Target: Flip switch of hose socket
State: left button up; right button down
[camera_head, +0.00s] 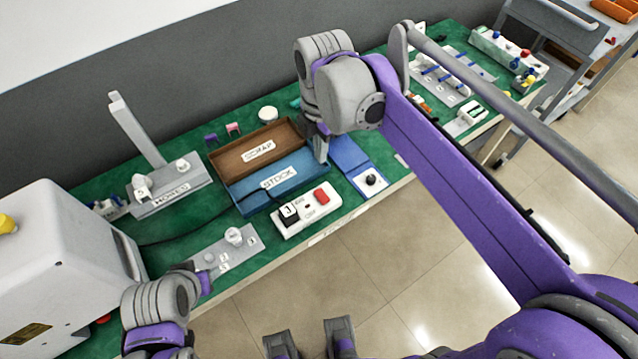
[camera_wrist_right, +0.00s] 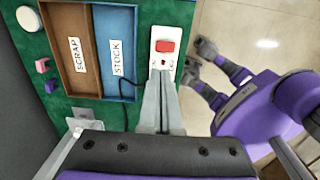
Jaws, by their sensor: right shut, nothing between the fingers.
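The white hose socket box (camera_head: 305,213) lies at the front edge of the green bench, with a red switch (camera_head: 321,196) at its right end and a black plug (camera_head: 289,213) at its left end. In the right wrist view the red switch (camera_wrist_right: 166,47) is clear, beyond the fingertips. My right gripper (camera_head: 321,158) points down above the blue STOCK tray's right end, behind the box. Its fingers (camera_wrist_right: 160,76) are shut and empty, and overlap the lower part of the box in the wrist view. Contact cannot be told. My left gripper (camera_head: 186,267) is low at the left, its fingers unclear.
The brown SCRAP tray (camera_head: 216,158) and blue STOCK tray (camera_head: 233,206) sit behind the box. A blue panel with a black knob (camera_head: 371,180) lies to its right, and a grey plate (camera_head: 245,252) to its left. A dark hose (camera_head: 185,240) crosses the bench.

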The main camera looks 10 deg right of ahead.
aim_at(319, 191)
pick_arm(q)
jog(key=shift+s+f+b, duration=0.15)
jog(key=shift+f+b, duration=0.55)
jog(key=shift+f, duration=0.05)
pick_arm(e)
notch_tip(319, 191, down, 14)
jog(key=shift+w, duration=0.15)
